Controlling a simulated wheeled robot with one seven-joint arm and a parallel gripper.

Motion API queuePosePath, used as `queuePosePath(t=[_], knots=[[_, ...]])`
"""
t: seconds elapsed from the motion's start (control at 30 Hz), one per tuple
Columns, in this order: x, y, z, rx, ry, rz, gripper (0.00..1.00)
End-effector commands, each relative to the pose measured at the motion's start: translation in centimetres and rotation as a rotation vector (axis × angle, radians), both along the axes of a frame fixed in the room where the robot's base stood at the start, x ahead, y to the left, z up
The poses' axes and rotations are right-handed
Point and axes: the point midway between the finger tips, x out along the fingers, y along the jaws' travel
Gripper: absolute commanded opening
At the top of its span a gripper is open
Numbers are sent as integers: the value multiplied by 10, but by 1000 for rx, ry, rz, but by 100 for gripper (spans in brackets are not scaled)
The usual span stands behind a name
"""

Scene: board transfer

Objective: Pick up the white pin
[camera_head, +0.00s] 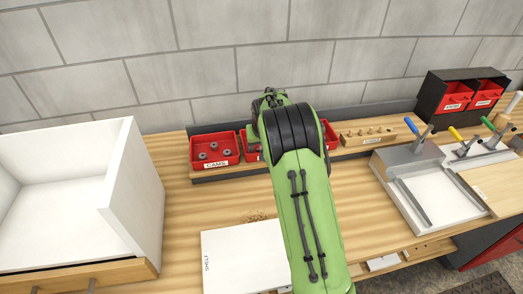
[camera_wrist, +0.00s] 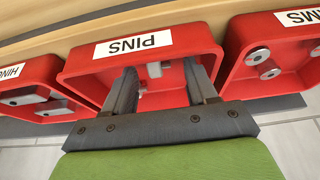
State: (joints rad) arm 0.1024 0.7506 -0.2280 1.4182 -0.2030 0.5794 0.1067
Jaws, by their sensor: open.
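In the wrist view, a small white pin (camera_wrist: 154,69) lies in the red bin labelled PINS (camera_wrist: 88,68). My gripper (camera_wrist: 159,68) is open, its two fingers reaching into this bin, one on each side of the pin. The pin appears apart from both fingers. A small light piece lies beside the left finger, partly hidden. In the head view my green arm covers the gripper and most of the PINS bin.
A CAMS bin (camera_head: 215,148) and a hinge bin (camera_wrist: 45,75) flank the PINS bin. A wooden block with pegs (camera_head: 367,133) stands right of my arm. A white open cabinet (camera_head: 138,190) is at the left, a white shelf board (camera_head: 240,262) in front, and a clamp fixture (camera_head: 420,190) at the right.

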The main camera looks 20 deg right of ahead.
Motion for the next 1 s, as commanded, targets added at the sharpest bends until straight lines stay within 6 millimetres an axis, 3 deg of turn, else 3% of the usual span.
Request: queuePosePath(t=[0.27,0.63,0.87,1.0], knots=[[3,-1,-7,0,-1,0,57],[3,-1,-6,0,-1,0,0],[3,-1,-6,0,-1,0,0],[4,-1,10,0,-5,0,0]])
